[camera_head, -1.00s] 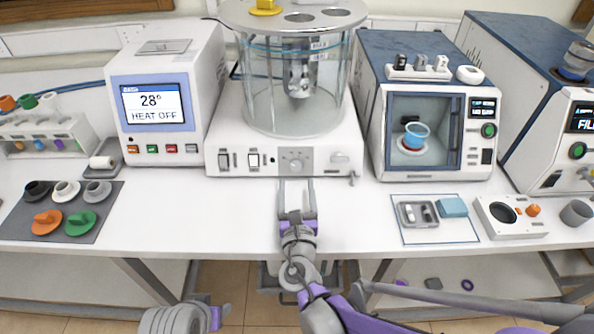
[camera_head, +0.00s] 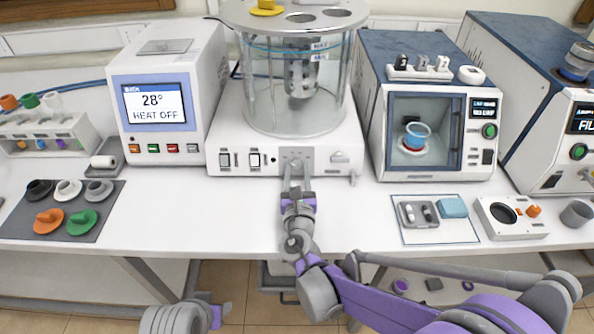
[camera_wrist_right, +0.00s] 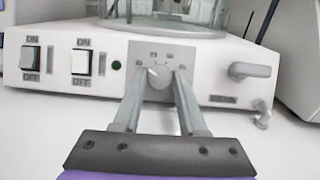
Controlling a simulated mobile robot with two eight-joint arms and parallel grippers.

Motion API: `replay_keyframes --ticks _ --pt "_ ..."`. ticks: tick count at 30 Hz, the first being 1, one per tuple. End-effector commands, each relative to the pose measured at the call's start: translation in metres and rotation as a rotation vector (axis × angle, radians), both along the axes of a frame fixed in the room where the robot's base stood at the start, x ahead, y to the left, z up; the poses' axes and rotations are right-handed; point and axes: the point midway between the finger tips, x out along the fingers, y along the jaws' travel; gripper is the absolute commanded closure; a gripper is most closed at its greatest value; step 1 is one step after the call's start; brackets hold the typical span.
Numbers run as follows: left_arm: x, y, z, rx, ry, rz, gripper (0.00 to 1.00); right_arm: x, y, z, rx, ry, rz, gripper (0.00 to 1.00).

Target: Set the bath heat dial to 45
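The bath heat dial (camera_wrist_right: 159,76) is a round grey knob on the front panel of the glass bath (camera_head: 295,90). My right gripper (camera_head: 297,170) is at this panel, one finger on each side of the dial. It also shows in the right wrist view (camera_wrist_right: 158,82), where the fingertips sit very close to the knob. I cannot tell whether they press on it. The bath display (camera_head: 155,104) reads 28° and HEAT OFF. The dial's pointer and small scale marks are not clearly readable.
Two ON/OFF rocker switches (camera_wrist_right: 80,62) are left of the dial, beside a dark green light (camera_wrist_right: 116,65). A grey tap lever (camera_wrist_right: 250,71) sticks out on the right. The white table (camera_head: 180,210) in front is clear.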

Motion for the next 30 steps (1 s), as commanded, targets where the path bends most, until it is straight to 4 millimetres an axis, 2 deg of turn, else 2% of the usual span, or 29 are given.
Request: replay_keyframes --ticks 1,3,4,17,30 --pt "0.0 0.0 0.0 0.0 0.0 0.0 0.5 -0.0001 0.0001 0.0 0.0 0.0 0.0 0.87" --pt "0.0 0.0 0.0 0.0 0.0 0.0 0.5 -0.0002 0.0001 0.0 0.0 0.0 0.0 0.99" --pt "0.0 0.0 0.0 0.0 0.0 0.0 0.5 -0.0002 0.0001 0.0 0.0 0.0 0.0 1.0" --pt "-0.0002 0.0 -0.0011 0.0 0.0 0.0 0.5 -0.0003 0.0016 -0.0003 0.06 0.0 -0.031 1.0" --pt "-0.0001 0.0 -0.0014 0.0 0.0 0.0 0.5 -0.0001 0.0053 0.0004 0.374 0.001 -0.196 1.0"
